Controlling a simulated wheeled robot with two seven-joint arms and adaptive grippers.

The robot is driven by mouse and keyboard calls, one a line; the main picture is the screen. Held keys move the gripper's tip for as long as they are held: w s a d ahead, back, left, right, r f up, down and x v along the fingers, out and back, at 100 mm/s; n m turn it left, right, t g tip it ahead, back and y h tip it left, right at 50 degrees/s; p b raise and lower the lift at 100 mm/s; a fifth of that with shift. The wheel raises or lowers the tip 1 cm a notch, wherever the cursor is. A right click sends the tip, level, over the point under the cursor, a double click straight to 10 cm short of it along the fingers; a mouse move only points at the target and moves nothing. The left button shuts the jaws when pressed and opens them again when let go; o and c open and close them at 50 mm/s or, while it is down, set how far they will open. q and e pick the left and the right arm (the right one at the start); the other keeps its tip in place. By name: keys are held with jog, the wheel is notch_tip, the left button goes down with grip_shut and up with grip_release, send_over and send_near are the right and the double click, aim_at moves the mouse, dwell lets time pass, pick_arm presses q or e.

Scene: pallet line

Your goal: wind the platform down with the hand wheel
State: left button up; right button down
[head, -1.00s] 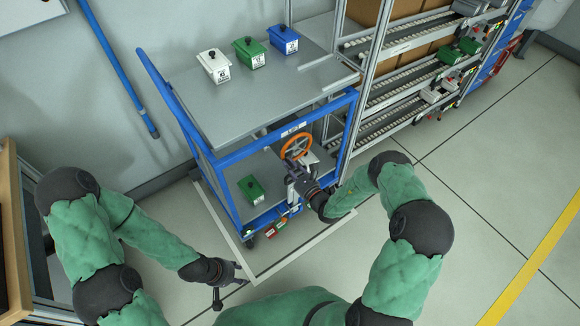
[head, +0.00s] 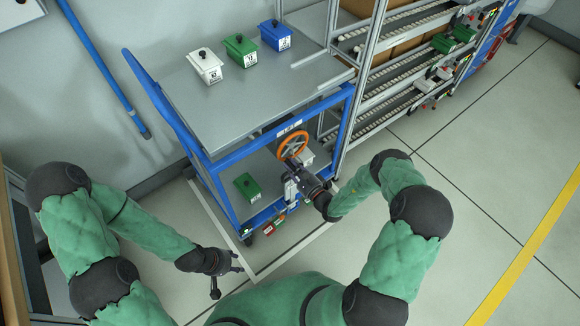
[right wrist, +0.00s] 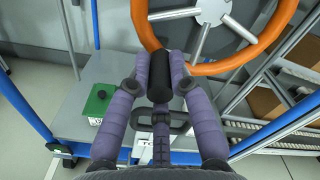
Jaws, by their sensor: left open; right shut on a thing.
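The orange hand wheel (head: 283,153) is on the near side of the blue-framed cart, below its grey platform (head: 185,92). A white box (head: 206,66), a green box (head: 240,50) and a blue box (head: 274,36) stand on the platform. My right gripper (head: 292,165) is at the wheel's lower edge. In the right wrist view its fingers are shut on the wheel's black handle (right wrist: 160,75), with the orange rim (right wrist: 143,25) just beyond. My left gripper (head: 237,262) is open and empty, low in front of the cart, apart from it.
Another green box (head: 248,187) sits on the cart's lower shelf. A roller rack (head: 385,75) stands close at the cart's right. A blue pole (head: 103,68) leans by the wall on the left. The floor at the right is clear.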

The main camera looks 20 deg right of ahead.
jog(key=shift+d+f+n, duration=0.2)
jog(key=shift+n, duration=0.2)
jog(key=c, duration=1.1)
grip_release()
jog(key=shift+d, duration=0.1)
jog(key=v, duration=1.2)
